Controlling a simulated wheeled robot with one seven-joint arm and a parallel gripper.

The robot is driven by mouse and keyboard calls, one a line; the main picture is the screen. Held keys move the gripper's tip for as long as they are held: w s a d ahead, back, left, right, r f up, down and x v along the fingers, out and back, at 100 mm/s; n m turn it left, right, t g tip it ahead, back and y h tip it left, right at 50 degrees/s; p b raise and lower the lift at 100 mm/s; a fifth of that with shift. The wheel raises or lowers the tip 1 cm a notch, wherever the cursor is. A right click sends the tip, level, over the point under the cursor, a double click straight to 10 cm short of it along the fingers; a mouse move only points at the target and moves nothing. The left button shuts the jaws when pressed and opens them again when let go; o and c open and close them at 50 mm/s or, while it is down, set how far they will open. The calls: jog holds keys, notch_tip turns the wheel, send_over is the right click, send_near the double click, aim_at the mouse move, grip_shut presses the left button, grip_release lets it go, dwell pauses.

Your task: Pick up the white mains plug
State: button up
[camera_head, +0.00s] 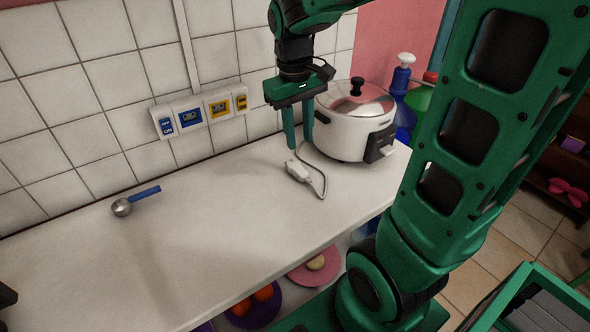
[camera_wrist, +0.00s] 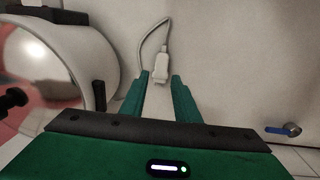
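The white mains plug (camera_head: 297,171) lies on the pale shelf top in front of the white cooker, and its grey cord loops back towards the cooker. My gripper (camera_head: 300,143) is open and empty, fingers pointing down, above the plug and close to the cooker's left side. In the wrist view the plug (camera_wrist: 160,68) shows just beyond and between the two fingertips (camera_wrist: 161,78), with the cord curving up from it. The fingers do not appear to touch the plug.
The white cooker (camera_head: 343,135) with a glass lid stands right of my gripper. A blue-handled scoop (camera_head: 123,207) lies to the left. Wall sockets (camera_head: 191,112) are on the tiles behind. The shelf top between is clear. Plates with food sit on a lower shelf.

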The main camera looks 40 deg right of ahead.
aim_at(299, 169)
jog(key=f, duration=1)
jog(key=shift+w+d+f, duration=0.2)
jog(key=shift+w+f, duration=0.1)
jog(key=shift+f, duration=0.1)
jog(key=shift+c, duration=0.4)
grip_shut()
